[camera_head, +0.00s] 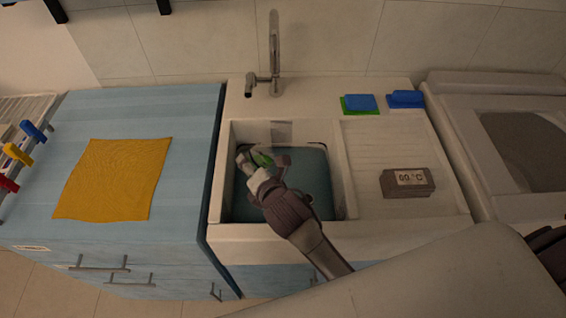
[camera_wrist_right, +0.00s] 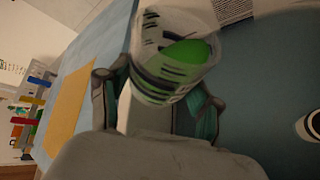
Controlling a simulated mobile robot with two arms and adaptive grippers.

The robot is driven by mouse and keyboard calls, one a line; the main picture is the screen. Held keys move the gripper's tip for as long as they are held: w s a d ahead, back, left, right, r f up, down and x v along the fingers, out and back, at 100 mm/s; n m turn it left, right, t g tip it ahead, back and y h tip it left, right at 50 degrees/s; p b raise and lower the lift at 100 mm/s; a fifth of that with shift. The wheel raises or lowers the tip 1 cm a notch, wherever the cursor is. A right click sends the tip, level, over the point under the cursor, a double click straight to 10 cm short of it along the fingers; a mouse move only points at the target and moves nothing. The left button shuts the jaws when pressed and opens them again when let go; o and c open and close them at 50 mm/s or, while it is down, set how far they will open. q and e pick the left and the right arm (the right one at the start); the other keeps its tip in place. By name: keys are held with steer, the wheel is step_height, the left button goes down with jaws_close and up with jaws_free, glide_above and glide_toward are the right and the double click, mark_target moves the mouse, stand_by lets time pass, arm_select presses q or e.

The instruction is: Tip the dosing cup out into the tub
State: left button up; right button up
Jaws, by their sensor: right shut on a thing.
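My right gripper (camera_head: 263,163) is over the sink and shut on the dosing cup (camera_head: 262,157). In the right wrist view, the dosing cup (camera_wrist_right: 158,78) is clear with black graduation marks and bright green inside. It sits between the fingers of my right gripper (camera_wrist_right: 155,98). The cup looks tilted, but how far is hard to tell. A teal tub-like basin (camera_head: 312,165) fills the sink opening under the gripper; the arm hides part of it. I cannot tell whether any green is in it. My left gripper is not in view.
The faucet (camera_head: 273,60) stands behind the sink. Blue and green sponges (camera_head: 360,103) lie behind the ribbed drainboard, and a block reading 60 °C (camera_head: 407,182) sits on it. An orange cloth (camera_head: 115,180) lies on the blue counter, with coloured handles (camera_head: 18,153) at far left.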

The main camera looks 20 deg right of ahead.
mark_target(263, 163)
steer(key=shift+d+r+m+t+y+b, duration=0.15)
steer(key=shift+r+m+y+b, duration=0.45)
steer(key=shift+b, duration=0.7)
steer(key=shift+r+m+t+y+b, duration=0.15)
steer(key=shift+r+m+y+b, duration=0.4)
steer(key=shift+b, duration=0.75)
steer(key=shift+d+r+m+y+p, duration=0.15)
steer(key=shift+d+m+y+p, duration=0.1)
steer(key=shift+d+m, duration=0.15)
steer(key=shift+d+r+m+y+p, duration=0.1)
steer(key=shift+d+r+m+p, duration=0.05)
steer(key=shift+d+m+p, duration=0.15)
stand_by(1.0)
steer(key=shift+d+r+m+t+y, duration=0.5)
steer(key=shift+r+m+y, duration=0.15)
steer(key=shift+m, duration=0.4)
stand_by(1.3)
